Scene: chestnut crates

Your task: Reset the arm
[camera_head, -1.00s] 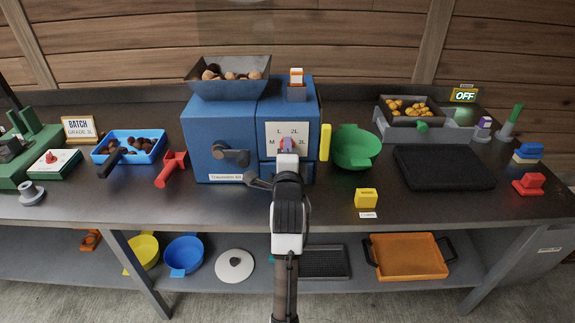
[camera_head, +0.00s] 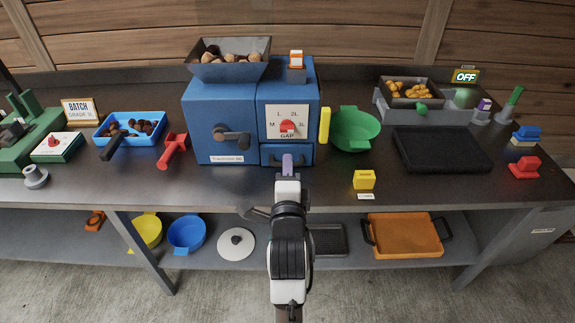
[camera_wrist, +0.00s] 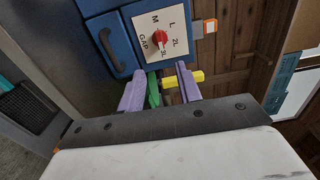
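My gripper (camera_head: 287,163) is at the front of the blue machine (camera_head: 220,120), below its white gap dial plate (camera_head: 275,120). In the wrist view its two purple fingers (camera_wrist: 160,90) stand apart with nothing held between them. A green part and a yellow handle show behind the gap. The red dial knob (camera_head: 288,125) is in full view and clear of the fingers; it also shows in the wrist view (camera_wrist: 160,37). My arm reaches up from the bottom middle, over the bench's front edge.
A hopper of chestnuts (camera_head: 230,68) sits on the machine. A green bowl (camera_head: 354,130) and black tray (camera_head: 440,150) stand right; a yellow block (camera_head: 364,180) is near the front. A blue tray (camera_head: 130,128) and red scoop-like tool (camera_head: 173,150) are left.

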